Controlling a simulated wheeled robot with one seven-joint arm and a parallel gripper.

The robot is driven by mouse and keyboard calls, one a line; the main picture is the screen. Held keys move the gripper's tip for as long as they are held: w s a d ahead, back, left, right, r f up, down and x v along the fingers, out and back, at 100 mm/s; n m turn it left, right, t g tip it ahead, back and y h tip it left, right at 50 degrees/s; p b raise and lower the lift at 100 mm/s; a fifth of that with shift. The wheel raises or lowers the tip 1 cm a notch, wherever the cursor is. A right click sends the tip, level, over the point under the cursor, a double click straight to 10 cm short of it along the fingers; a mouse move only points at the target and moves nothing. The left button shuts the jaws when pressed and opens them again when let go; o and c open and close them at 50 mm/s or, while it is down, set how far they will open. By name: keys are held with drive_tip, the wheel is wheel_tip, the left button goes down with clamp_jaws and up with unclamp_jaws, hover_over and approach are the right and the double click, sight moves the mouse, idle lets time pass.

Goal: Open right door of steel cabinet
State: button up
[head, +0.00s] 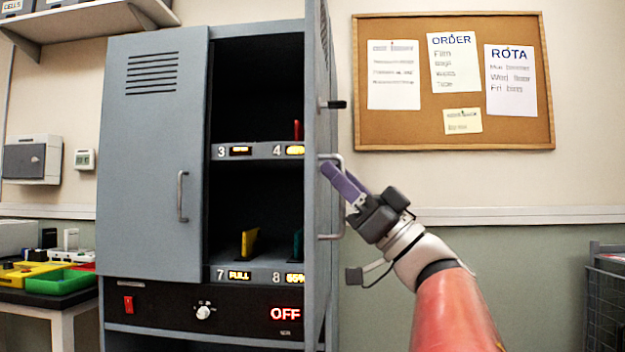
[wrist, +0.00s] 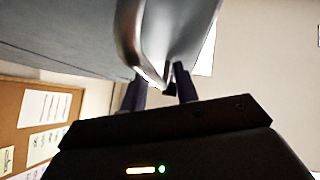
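The grey steel cabinet (head: 152,235) stands left of centre in the head view. Its right door (head: 318,120) is swung out and seen almost edge-on, with the right-hand shelves uncovered. The door's bar handle (head: 330,237) sticks out to the right of it. My gripper (head: 328,172) is at this handle, coming from the lower right. In the wrist view, the blurred metal handle (wrist: 128,30) runs down between the two dark fingers of my gripper (wrist: 160,82). The left door (head: 150,170) is shut.
A dark latch piece (head: 336,104) juts from the right door above the handle. A cork board (head: 450,125) hangs on the wall behind. A wire rack (head: 605,290) stands at far right. A side table with coloured trays (head: 68,281) stands at left.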

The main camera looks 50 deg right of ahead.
drive_tip(key=b+v, duration=0.1)
drive_tip(key=v, duration=0.7)
idle(0.7)
